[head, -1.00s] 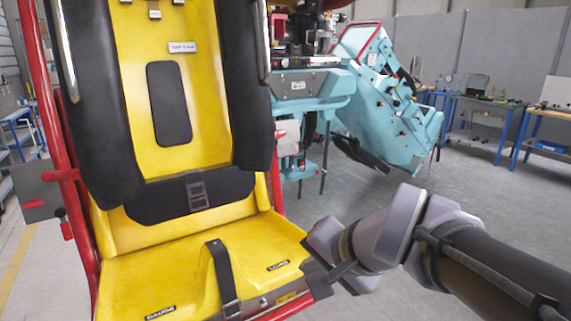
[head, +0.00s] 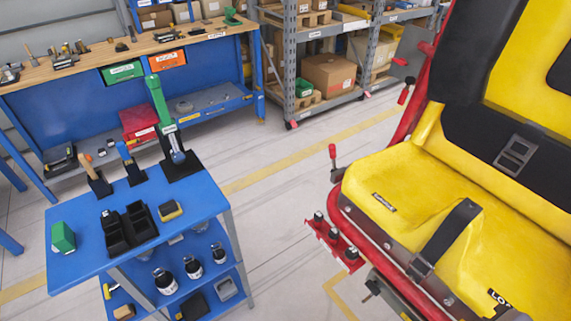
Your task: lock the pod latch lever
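The yellow pod seat (head: 400,180) fills the right side of the head view, with a black strap (head: 447,235) over its cushion. Another dark handle with a red part (head: 405,90) sticks out from the red frame (head: 420,75) higher up. No label shows which of these is the pod latch lever, and I cannot tell if either is locked. My gripper and arm are out of view.
A blue cart (head: 200,207) with tools, a black tray (head: 128,228) and bottles stands at left. A red bracket with black knobs (head: 335,243) juts from the seat's lower side. A workbench (head: 110,65) and shelving (head: 330,60) stand behind. Bare floor lies between cart and seat.

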